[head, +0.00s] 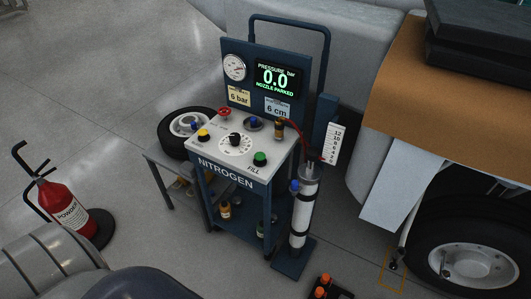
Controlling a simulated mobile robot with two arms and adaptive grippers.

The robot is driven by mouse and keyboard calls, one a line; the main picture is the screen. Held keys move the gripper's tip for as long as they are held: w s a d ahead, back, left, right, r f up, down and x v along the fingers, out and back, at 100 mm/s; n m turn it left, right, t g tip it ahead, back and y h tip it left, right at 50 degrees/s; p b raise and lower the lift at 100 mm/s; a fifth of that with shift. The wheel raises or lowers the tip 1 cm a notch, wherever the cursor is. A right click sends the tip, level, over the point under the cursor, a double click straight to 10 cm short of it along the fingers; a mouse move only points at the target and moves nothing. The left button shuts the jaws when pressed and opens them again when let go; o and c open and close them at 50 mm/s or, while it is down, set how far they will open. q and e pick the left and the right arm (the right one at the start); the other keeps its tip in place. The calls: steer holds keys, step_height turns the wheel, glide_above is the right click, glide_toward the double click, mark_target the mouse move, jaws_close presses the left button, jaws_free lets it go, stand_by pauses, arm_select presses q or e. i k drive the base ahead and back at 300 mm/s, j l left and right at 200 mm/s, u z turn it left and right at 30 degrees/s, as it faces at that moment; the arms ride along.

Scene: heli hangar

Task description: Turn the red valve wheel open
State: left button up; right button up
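The red valve wheel (225,113) is a small red handwheel on the back left of the white control panel (213,131) of the nitrogen cart. It stands apart from the other controls, and nothing covers it. I cannot tell from here how far it is turned. The cart's display (275,77) reads pressure 0.0 bar and "nozzle parked". The gauge (235,67) beside the display is too small to read. Neither of my grippers is in view.
The panel also holds a black dial (235,139), a yellow knob (203,135) and a green fill knob (260,159). A strut cylinder (302,213) stands at the cart's right. A wheel (186,128) and red extinguisher (64,205) are left.

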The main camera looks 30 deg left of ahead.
mark_target(221, 111)
steer(key=u, duration=1.3)
steer(key=i+u, duration=0.25)
steer(key=u, duration=0.25)
steer(key=i+l+u, duration=0.1)
steer(key=i+u, duration=0.15)
steer(key=u, duration=0.2)
